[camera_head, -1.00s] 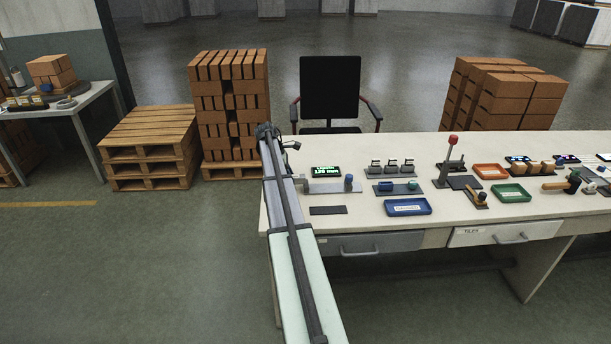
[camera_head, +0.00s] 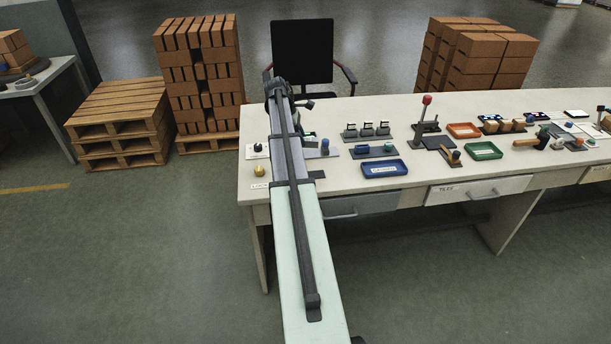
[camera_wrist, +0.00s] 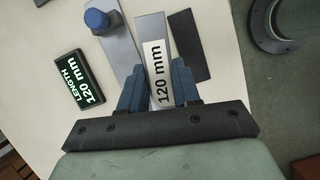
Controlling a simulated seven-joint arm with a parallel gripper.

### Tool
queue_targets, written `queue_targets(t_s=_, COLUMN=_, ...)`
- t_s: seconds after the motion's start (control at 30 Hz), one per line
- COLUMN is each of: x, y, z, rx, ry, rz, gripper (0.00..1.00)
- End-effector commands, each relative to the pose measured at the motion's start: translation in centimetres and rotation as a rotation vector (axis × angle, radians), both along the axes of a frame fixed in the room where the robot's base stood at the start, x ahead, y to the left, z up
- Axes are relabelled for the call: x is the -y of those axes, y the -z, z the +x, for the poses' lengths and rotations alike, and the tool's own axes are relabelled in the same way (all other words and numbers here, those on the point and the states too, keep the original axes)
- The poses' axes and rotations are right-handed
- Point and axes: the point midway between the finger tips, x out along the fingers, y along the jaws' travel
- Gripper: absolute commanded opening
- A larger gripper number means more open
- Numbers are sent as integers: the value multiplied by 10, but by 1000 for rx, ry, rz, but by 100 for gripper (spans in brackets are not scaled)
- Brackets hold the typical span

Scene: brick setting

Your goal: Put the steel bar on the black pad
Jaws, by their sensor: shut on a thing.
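The steel bar (camera_wrist: 152,30) is a flat grey strip with a white "120 mm" label, seen in the wrist view. My gripper (camera_wrist: 159,88) is shut on it, with one blue finger on each side of the label. The black pad (camera_wrist: 187,45) is a dark rectangle just right of the bar in the wrist view. The bar lies roughly parallel to the pad and beside it; I cannot tell its height above the table. In the head view my arm hides the gripper and bar, and only a corner of the pad (camera_head: 317,174) shows.
A display (camera_wrist: 76,82) reading "LENGTH 120 mm" and a grey gauge with a blue knob (camera_wrist: 97,20) stand left of the bar. In the head view, a blue tray (camera_head: 384,168) and several fixtures lie to the right on the white table (camera_head: 420,108).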

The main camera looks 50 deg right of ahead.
Motion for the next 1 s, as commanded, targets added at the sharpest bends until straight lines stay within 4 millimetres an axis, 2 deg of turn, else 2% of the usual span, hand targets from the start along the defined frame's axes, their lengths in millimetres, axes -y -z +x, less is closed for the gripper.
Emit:
queue_targets(t_s=0.03, x=-13, y=-5, z=-24, rx=1, ry=-4, rz=-1, gripper=0)
queue_targets(t_s=0.2, x=-36, y=-7, z=-46, rx=0, ry=-74, rz=-1, gripper=0)
queue_targets(t_s=0.5, x=-35, y=-1, z=-46, rx=-1, ry=-187, rz=-1, gripper=0)
queue_targets(t_s=0.83, x=-35, y=46, z=-46, rx=-2, ry=-189, rz=1, gripper=0)
queue_targets(t_s=1.0, x=-35, y=59, z=-46, rx=-1, ry=-188, rz=0, gripper=0)
